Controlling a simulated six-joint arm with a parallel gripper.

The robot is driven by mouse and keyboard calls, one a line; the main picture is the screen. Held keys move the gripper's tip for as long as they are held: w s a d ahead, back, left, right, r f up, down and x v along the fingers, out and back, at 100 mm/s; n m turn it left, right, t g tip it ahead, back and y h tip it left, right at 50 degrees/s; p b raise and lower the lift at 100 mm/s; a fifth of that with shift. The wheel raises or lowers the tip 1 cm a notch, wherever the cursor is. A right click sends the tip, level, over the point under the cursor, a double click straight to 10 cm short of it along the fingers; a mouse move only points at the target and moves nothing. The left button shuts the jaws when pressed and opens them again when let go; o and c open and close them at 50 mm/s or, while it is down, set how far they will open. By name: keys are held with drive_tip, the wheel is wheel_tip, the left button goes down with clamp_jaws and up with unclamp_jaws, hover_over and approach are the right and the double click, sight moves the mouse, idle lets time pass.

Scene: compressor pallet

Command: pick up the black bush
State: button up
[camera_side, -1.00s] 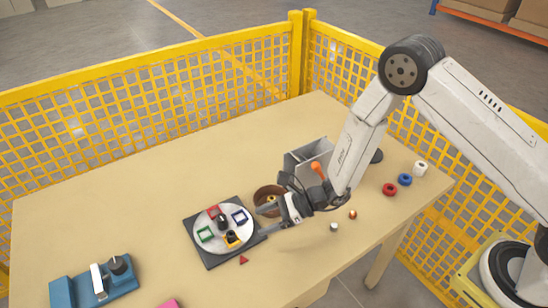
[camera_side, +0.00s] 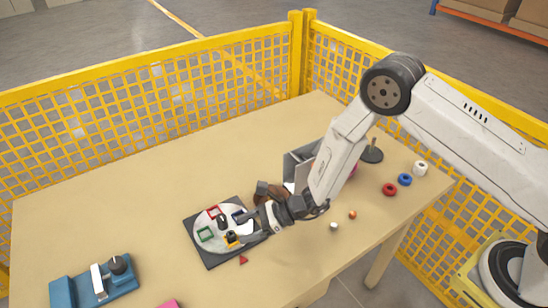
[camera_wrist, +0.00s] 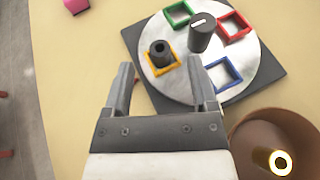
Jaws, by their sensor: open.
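The black bush (camera_wrist: 160,50) is a dark upright cylinder with a hole in its top. It stands inside the yellow square frame (camera_wrist: 151,66) on a round silver plate (camera_wrist: 187,84). In the side view the bush (camera_side: 231,237) is small, at the plate's front right. My gripper (camera_wrist: 162,72) is open and empty. In the wrist view the bush lies just beyond and between the two fingertips. In the side view my gripper (camera_side: 243,232) is low over the plate's right edge, close to the bush. I cannot tell whether the fingers flank it.
A black knob with a white mark (camera_wrist: 202,34) stands at the plate's middle, near green, red and blue frames. A brown bowl (camera_wrist: 240,125) holding a pale ring is right of my gripper. A red triangle (camera_side: 243,261) lies in front. A grey bin (camera_side: 291,163) stands behind.

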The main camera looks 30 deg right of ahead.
sight(231, 237)
drive_tip(key=shift+x, duration=1.4)
clamp_jaws()
